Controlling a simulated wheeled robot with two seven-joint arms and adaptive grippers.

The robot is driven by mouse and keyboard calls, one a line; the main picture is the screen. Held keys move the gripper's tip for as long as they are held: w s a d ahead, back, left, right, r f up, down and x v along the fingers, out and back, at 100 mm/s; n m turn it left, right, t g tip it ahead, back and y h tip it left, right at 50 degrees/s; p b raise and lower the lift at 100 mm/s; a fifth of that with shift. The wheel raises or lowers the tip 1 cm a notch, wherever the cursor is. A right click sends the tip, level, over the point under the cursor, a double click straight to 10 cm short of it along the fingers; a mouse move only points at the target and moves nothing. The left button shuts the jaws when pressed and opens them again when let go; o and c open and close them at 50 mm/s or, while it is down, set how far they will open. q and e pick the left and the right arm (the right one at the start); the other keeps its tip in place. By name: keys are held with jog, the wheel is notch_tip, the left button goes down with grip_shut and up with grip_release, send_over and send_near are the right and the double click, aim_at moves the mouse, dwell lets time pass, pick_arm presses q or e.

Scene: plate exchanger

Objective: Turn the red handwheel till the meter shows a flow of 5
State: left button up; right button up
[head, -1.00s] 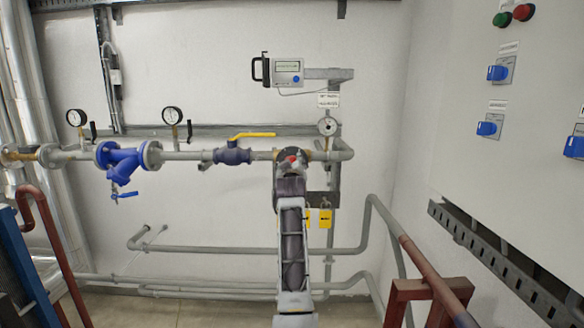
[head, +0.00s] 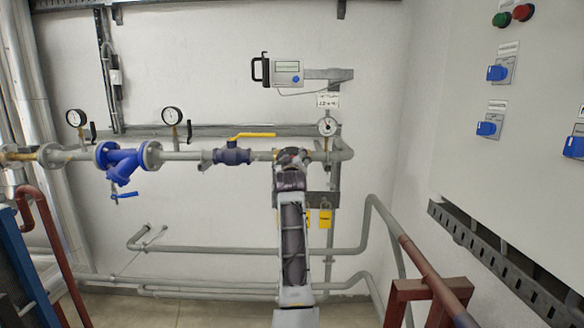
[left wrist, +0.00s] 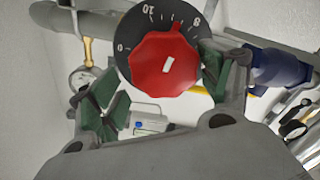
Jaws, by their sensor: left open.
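The red handwheel (left wrist: 165,65) shows in the left wrist view in front of a black dial (left wrist: 137,20) with white numbers, among them 0, 8 and 10. My left gripper (left wrist: 160,92) is open there. Its right green-padded finger is close by the wheel's right edge; its left finger is apart from the wheel, at lower left. I cannot tell if either touches. In the head view my left gripper (head: 291,168) is at the pipe and hides the wheel. The meter (head: 288,73) hangs on the wall above; its reading is too small to tell. My right gripper is not in view.
A blue valve with a yellow lever (head: 232,154) sits on the pipe left of my gripper. A round gauge (head: 327,126) is close on the right, and yellow padlocks (head: 325,217) hang just below. A grey cabinet (head: 480,140) stands at right.

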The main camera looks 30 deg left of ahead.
aim_at(292, 157)
pick_arm(q)
jog(key=r, duration=0.7)
jog(key=shift+d, duration=0.2)
jog(key=shift+a+r, duration=0.2)
jog(key=shift+r, duration=0.35)
jog(key=shift+r, duration=0.1)
